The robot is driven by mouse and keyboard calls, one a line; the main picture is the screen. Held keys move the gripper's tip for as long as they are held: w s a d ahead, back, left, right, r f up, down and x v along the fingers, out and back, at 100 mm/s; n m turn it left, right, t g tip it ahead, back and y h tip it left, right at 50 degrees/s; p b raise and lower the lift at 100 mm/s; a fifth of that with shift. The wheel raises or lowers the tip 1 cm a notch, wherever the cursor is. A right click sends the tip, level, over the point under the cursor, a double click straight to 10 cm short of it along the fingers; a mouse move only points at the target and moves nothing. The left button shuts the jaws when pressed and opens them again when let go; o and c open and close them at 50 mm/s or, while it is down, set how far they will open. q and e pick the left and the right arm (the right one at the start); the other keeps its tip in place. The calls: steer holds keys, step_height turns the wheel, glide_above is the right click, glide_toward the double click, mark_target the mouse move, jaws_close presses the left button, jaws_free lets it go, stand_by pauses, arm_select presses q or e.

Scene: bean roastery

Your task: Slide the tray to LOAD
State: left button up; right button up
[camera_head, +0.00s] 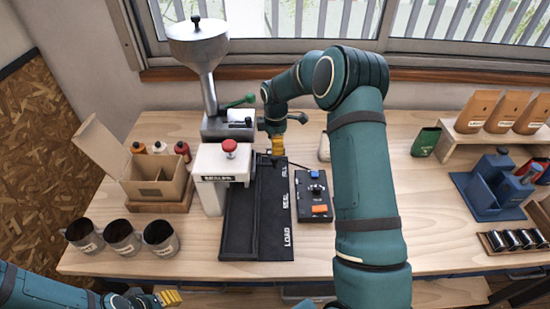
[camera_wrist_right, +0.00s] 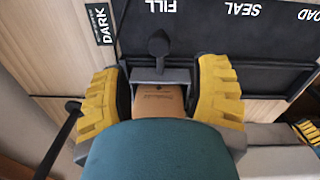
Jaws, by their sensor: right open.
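The black track (camera_head: 238,225) runs front to back on the bench, with FILL at the far end, SEAL midway and LOAD at the near end. In the right wrist view the grey tray (camera_wrist_right: 180,76) with a dark knob (camera_wrist_right: 158,45) is beside the FILL lettering. A brown bag (camera_wrist_right: 160,100) stands at it. My right gripper (camera_head: 277,146) is at the far end of the track. It is open, its yellow fingers (camera_wrist_right: 160,88) on either side of the tray and bag; contact is unclear. My left gripper (camera_head: 170,297) is low at the front left, away from the track.
A white sealer (camera_head: 212,165) with a red knob stands left of the track, below a metal hopper (camera_head: 198,45). A control box (camera_head: 313,197) is close on the right. Several metal cups (camera_head: 122,237) and a cardboard box (camera_head: 155,180) stand left. The track's near half is clear.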

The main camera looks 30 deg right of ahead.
mark_target(275, 158)
step_height(275, 158, down, 8)
steer(key=shift+w+d+r, duration=0.1)
steer(key=shift+w+r, duration=0.05)
stand_by(0.3)
jaws_close()
